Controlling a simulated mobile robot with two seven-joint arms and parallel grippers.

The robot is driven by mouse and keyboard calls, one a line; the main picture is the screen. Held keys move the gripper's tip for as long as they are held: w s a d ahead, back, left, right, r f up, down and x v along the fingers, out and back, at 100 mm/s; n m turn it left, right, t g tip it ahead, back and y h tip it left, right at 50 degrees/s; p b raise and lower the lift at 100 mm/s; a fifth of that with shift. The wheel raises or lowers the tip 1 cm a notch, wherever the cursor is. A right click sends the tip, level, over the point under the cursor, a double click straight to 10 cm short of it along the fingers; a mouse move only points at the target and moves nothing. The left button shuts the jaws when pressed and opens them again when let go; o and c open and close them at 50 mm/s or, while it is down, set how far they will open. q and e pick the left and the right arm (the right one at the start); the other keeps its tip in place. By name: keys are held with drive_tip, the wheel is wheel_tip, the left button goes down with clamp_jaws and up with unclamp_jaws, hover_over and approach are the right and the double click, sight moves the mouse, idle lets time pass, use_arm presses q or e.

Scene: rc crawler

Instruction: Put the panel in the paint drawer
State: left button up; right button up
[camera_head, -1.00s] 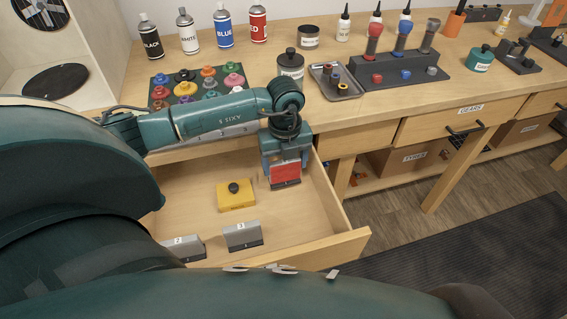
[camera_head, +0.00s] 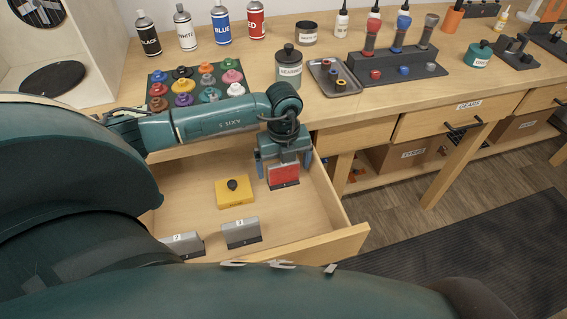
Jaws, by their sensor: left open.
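The red panel (camera_head: 284,173) stands upright in a dark base inside the open paint drawer (camera_head: 300,225), near its back right. My left gripper (camera_head: 284,167) is right above and around the panel, with its fingers spread apart to either side. A yellow block with a dark knob (camera_head: 235,191) lies to the left of the panel in the drawer. Two grey holders, labelled 3 (camera_head: 240,233) and 2 (camera_head: 183,245), stand nearer the drawer's front. My right gripper is not in view.
Spray cans (camera_head: 187,28) and a tray of coloured paint pots (camera_head: 198,88) stand on the workbench (camera_head: 330,105) behind the drawer. A jar (camera_head: 289,66) and a metal tray (camera_head: 335,77) sit near its edge. My own arm covers the drawer's left side.

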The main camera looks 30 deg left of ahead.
use_arm(q)
wheel_tip(320, 180, up, 12)
drive_tip(key=shift+r, duration=0.15)
idle(0.3)
idle(0.4)
